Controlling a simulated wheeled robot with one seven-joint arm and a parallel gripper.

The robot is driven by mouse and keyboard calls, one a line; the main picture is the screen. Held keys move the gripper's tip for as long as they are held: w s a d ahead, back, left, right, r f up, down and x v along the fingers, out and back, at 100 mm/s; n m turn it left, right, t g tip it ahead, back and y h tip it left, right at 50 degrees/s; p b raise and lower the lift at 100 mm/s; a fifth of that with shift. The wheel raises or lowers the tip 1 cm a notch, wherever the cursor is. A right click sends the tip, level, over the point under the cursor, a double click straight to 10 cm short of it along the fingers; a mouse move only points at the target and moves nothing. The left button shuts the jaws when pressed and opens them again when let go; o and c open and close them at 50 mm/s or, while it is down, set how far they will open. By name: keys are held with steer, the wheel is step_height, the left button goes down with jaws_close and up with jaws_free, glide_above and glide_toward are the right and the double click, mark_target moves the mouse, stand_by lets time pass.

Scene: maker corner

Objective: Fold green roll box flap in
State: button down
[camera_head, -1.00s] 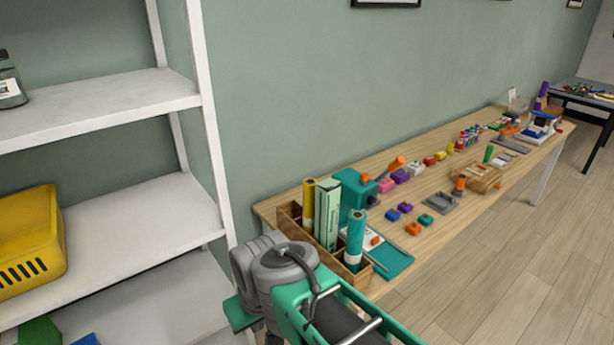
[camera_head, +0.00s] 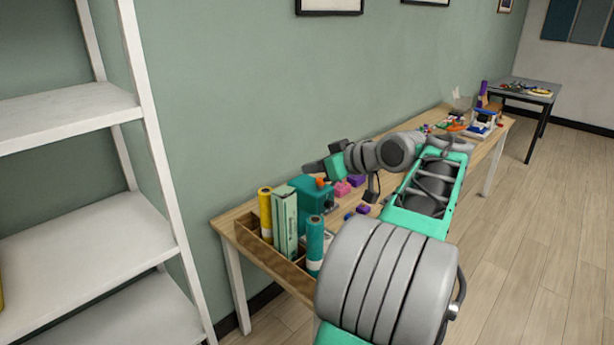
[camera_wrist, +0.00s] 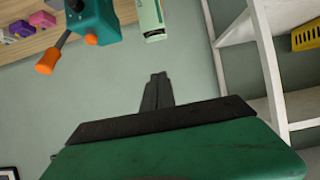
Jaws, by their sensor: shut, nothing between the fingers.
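The green roll box (camera_head: 284,222) is a tall pale green carton standing upright in the wooden organiser (camera_head: 255,246) at the near left end of the table. A yellow roll is on its left and a teal roll on its right. Its top end shows at the top of the wrist view (camera_wrist: 150,18); I cannot make out how its flap lies. My gripper (camera_head: 308,170) is in the air above and to the right of the box, apart from it, fingers pointing left. In the wrist view its narrow fingers (camera_wrist: 158,80) are together and empty.
A teal device with an orange handle (camera_head: 313,196) stands just behind the box, and a teal roll (camera_head: 315,245) beside it. White shelves (camera_head: 150,150) stand to the left. The green wall is close behind the table. My arm hides much of the tabletop.

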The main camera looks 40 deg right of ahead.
steer(key=w+f+p, duration=0.1)
steer(key=w+f, duration=0.5)
steer(key=f, duration=0.1)
steer(key=shift+a+f, duration=0.15)
steer(key=shift+f, duration=0.25)
steer(key=shift+w, duration=0.1)
steer(key=f+b, duration=0.1)
steer(key=b, duration=0.2)
steer(key=s+f+t+b, duration=0.1)
steer(key=b, duration=0.1)
steer(key=shift+f+t+b, duration=0.15)
steer(key=shift+t+b, duration=0.15)
steer(key=shift+b, duration=0.1)
